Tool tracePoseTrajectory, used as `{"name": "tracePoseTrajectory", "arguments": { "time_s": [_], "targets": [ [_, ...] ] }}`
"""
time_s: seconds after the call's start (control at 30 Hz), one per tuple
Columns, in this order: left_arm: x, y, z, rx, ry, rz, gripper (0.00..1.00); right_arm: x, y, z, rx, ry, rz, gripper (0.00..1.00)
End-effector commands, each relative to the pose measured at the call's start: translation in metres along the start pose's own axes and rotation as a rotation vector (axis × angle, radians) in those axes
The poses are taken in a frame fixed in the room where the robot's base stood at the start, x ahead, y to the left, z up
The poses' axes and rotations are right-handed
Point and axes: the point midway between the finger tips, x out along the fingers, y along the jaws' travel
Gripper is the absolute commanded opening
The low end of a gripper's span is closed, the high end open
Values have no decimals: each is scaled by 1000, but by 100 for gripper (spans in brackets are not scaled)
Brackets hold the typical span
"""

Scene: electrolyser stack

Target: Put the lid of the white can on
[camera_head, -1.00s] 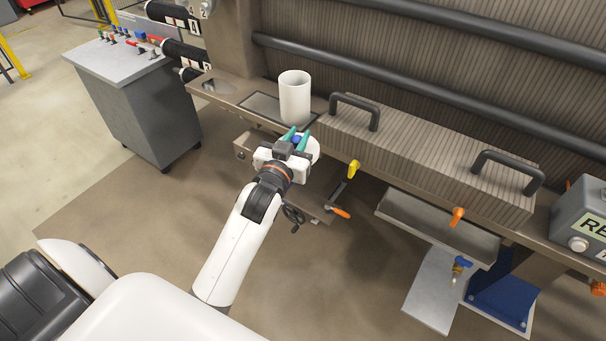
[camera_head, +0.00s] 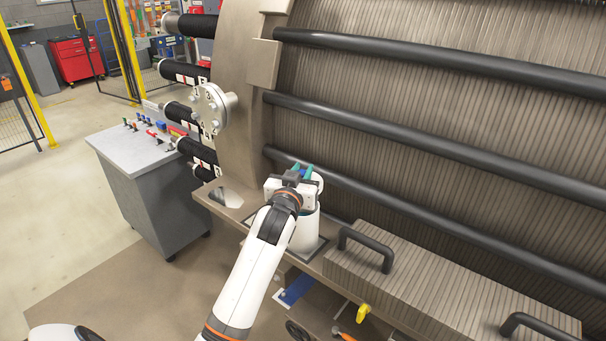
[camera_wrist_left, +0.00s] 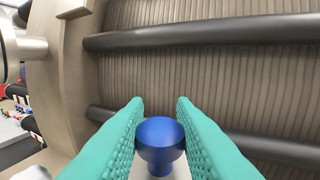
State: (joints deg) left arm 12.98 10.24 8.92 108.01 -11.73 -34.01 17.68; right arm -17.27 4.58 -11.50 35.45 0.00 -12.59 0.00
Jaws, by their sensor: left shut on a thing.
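The white can (camera_head: 306,232) stands upright on the ledge of the stack, partly hidden behind my left gripper and forearm. My left gripper (camera_head: 303,171) is at the can's top, its teal fingers shut on the blue knob (camera_wrist_left: 160,140) of the white lid. The lid (camera_head: 317,180) shows as a pale edge beside the gripper, over the can's mouth; a little of it also shows under the knob in the left wrist view. I cannot tell whether the lid touches the rim. My right gripper is out of view.
Black horizontal bars (camera_head: 400,125) run across the ribbed stack wall behind the can. A ribbed block with black handles (camera_head: 367,246) lies to the right on the ledge. A grey cabinet (camera_head: 160,190) with small coloured items stands to the left.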

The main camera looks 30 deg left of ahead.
Motion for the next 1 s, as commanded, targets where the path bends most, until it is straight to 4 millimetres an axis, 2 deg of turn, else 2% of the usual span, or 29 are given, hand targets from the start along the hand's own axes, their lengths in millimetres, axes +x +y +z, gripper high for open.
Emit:
{"name": "tracePoseTrajectory", "arguments": {
  "time_s": [0.03, 0.13, 0.33, 0.5, 0.8, 1.0],
  "targets": [
    [0, 0, 0, 0, 0, 0, 2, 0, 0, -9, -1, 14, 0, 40],
    [0, 0, 0, 0, 0, -2, 2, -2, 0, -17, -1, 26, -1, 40],
    [-1, 0, 3, 2, 2, -20, 2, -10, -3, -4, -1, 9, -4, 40],
    [0, 0, -14, -2, 3, -22, 2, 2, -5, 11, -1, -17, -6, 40],
    [0, 0, -42, 0, 1, -22, 2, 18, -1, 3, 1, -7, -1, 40],
    [0, 0, -50, 0, 2, -21, 2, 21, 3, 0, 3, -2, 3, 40]
  ]
}}
